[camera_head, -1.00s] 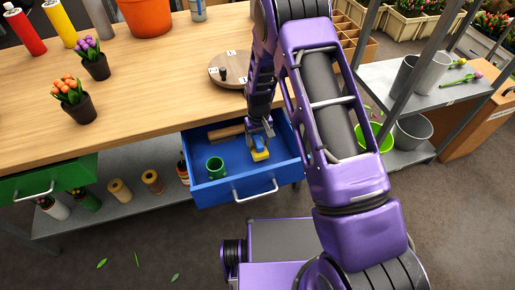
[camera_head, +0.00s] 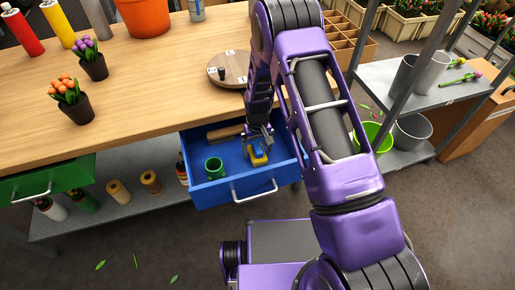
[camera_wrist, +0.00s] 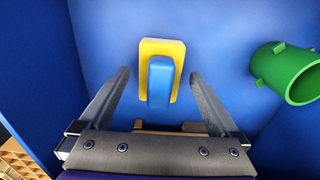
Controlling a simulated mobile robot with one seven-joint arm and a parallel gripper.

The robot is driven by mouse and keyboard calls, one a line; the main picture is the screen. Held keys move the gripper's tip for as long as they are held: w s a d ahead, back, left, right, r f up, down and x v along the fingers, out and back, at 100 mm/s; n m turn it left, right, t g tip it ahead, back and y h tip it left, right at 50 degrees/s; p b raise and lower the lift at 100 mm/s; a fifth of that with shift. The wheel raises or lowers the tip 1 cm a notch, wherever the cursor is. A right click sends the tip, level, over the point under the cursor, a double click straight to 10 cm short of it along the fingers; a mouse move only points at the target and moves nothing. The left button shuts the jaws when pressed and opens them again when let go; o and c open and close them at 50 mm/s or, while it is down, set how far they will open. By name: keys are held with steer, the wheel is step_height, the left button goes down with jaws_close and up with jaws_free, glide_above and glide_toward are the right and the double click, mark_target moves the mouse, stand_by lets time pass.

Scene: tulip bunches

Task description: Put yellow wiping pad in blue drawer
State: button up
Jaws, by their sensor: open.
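The blue drawer (camera_head: 207,192) is pulled out below the wooden workbench. The yellow wiping pad (camera_head: 259,159), with a blue handle, lies on the drawer floor. In the wrist view the pad (camera_wrist: 176,51) lies ahead of and between my fingers, with its blue handle (camera_wrist: 160,82) facing me. My gripper (camera_head: 258,146) is over the drawer. In the wrist view my gripper (camera_wrist: 160,78) is open, with clear space between each finger and the pad.
A brown block (camera_head: 225,132) lies at the drawer's back. A green drawer (camera_head: 60,180) is at the left.

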mark_target(258, 147)
steer(key=shift+r, duration=0.15)
step_height(258, 147, up, 12)
steer(key=p, duration=0.1)
steer(key=shift+p, duration=0.3)
stand_by(0.3)
